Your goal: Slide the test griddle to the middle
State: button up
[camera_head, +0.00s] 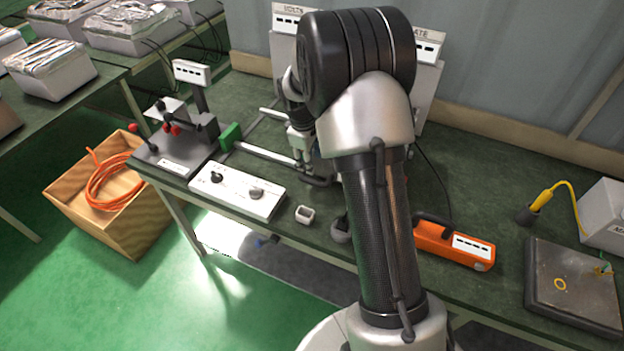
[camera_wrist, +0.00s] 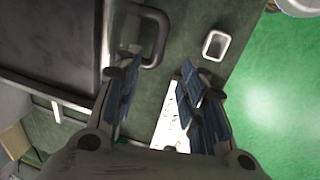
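The test griddle appears as a dark flat plate (camera_wrist: 50,40) at the left of the wrist view. Its dark loop handle (camera_wrist: 155,38) sticks out to the right; the handle also shows in the head view (camera_head: 317,181), while the plate there is mostly hidden behind my arm. My gripper (camera_wrist: 160,82) is open, with its blue-padded fingers apart and nothing between them. The left fingertip overlaps the near end of the handle; I cannot tell if they touch. In the head view my gripper (camera_head: 303,160) is just above the handle by the rails.
Two metal rails (camera_head: 264,155) run left to a green block (camera_head: 230,136). A white knob panel (camera_head: 237,190) and a small white cup (camera_head: 304,214) stand at the bench front. An orange tool (camera_head: 453,245) and a dark slab (camera_head: 570,285) are at the right.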

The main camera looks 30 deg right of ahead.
aim_at(313, 180)
jog(key=f+b, duration=0.1)
jog(key=f, duration=0.2)
jog(key=w+d+f, duration=0.1)
jog(key=f, duration=0.3)
jog(key=f+b, duration=0.1)
jog(key=f, duration=0.3)
jog(key=shift+w+d+f+b, duration=0.2)
jog(key=shift+w+d+b, duration=0.1)
jog(key=shift+d, duration=0.1)
jog(key=shift+c, duration=0.2)
grip_shut()
